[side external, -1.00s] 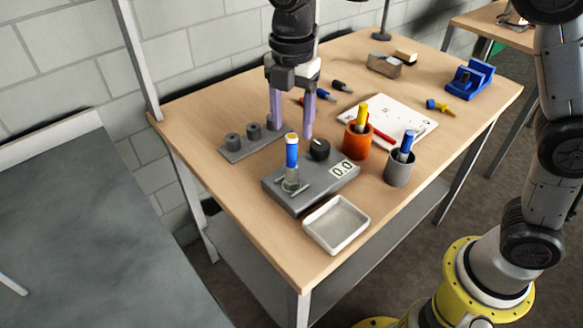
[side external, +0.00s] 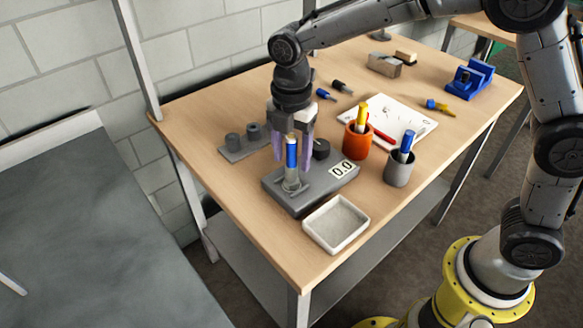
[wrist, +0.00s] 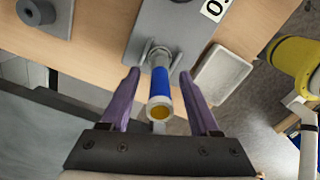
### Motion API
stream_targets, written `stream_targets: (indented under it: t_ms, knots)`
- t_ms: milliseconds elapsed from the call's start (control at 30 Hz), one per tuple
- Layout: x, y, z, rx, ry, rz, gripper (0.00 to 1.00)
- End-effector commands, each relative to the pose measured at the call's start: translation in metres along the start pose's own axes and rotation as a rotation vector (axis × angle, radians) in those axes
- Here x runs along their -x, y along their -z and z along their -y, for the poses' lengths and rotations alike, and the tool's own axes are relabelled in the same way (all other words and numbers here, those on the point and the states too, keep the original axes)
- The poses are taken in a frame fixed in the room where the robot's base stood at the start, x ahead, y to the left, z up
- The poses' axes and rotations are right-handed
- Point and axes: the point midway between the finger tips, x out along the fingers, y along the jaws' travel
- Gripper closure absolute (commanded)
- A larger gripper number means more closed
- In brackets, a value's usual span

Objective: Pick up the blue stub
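A blue stub (side external: 291,153) with a tan top stands upright in a small clear holder on a grey device with a 0.0 display (side external: 318,186). In the wrist view the blue stub (wrist: 161,82) shows its tan end toward the camera, between my two purple fingers. My gripper (side external: 292,163) is open, pointing down over the device. The wrist view shows a gap between the stub and each finger of my gripper (wrist: 160,74). Another blue piece (side external: 407,141) leans in a grey cup (side external: 398,173) to the right.
A black knob (side external: 321,149) is close to my fingers. A white tray (side external: 336,224) lies in front. A grey block with round posts (side external: 243,143) is behind left.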

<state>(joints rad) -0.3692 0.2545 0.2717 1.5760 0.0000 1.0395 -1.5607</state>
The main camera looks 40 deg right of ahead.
Motion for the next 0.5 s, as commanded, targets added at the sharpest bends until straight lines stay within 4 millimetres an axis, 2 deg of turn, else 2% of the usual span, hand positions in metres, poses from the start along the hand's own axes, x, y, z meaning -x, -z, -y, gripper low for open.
stream_targets:
  t_ms: [33, 333, 500]
  knots:
    - [0.0002, 0.0000, 0.0000, 0.000, 0.000, 0.000, 0.46]
    - [0.0006, 0.0000, 0.0000, 0.000, 0.000, 0.000, 1.00]
    - [0.0007, 0.0000, 0.0000, 0.000, 0.000, 0.000, 1.00]
